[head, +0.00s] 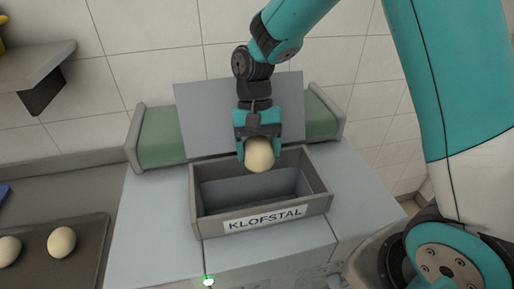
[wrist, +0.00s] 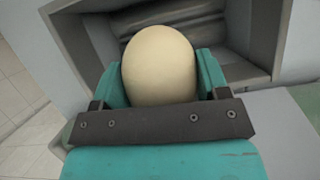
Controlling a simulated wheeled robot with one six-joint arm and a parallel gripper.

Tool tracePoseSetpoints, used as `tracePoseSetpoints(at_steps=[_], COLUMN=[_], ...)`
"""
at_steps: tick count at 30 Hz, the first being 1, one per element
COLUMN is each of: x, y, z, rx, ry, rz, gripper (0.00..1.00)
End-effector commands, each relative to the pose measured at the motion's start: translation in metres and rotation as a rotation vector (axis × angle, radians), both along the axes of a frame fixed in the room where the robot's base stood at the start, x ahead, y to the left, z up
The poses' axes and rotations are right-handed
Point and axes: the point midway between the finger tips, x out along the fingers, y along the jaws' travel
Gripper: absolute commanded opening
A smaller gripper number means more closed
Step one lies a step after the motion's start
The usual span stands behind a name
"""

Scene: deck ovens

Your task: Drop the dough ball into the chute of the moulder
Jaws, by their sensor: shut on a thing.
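The dough ball (head: 259,156) is pale, smooth and slightly egg-shaped. My gripper (head: 257,140) is shut on it, with teal fingers on both sides; the ball fills the space between the fingers in the wrist view (wrist: 160,65). The moulder's chute (head: 325,194) is a grey open box with a KLOFSTAL label on its front wall. In the head view the ball appears over the back part of the chute opening; its exact height above the rim is hard to tell. The wrist view shows the grey chute walls (wrist: 262,40) around and beyond the ball.
Two other dough balls (head: 61,242) lie on a dark tray (head: 95,262) at the lower left. A tilted grey plate (head: 205,115) stands behind the chute, with a green belt (head: 160,137) behind it. A shelf (head: 35,68) juts out at the upper left.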

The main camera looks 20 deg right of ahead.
Motion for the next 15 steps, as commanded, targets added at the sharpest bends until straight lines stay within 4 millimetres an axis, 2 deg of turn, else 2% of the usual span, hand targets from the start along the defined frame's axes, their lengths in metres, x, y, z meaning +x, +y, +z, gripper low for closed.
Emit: tracePoseSetpoints(at_steps=[4, 5, 8, 15], x=[0.0, 0.0, 0.0, 0.0], y=[0.0002, 0.0002, 0.0003, 0.0004], z=[0.0011, 0.0011, 0.0011, 0.0009], rx=[0.0, 0.0, 0.0, 0.0], ry=[0.0, 0.0, 0.0, 0.0], rz=[0.0, 0.0, 0.001, 0.001], gripper=[0.41, 0.73, 0.96, 0.98])
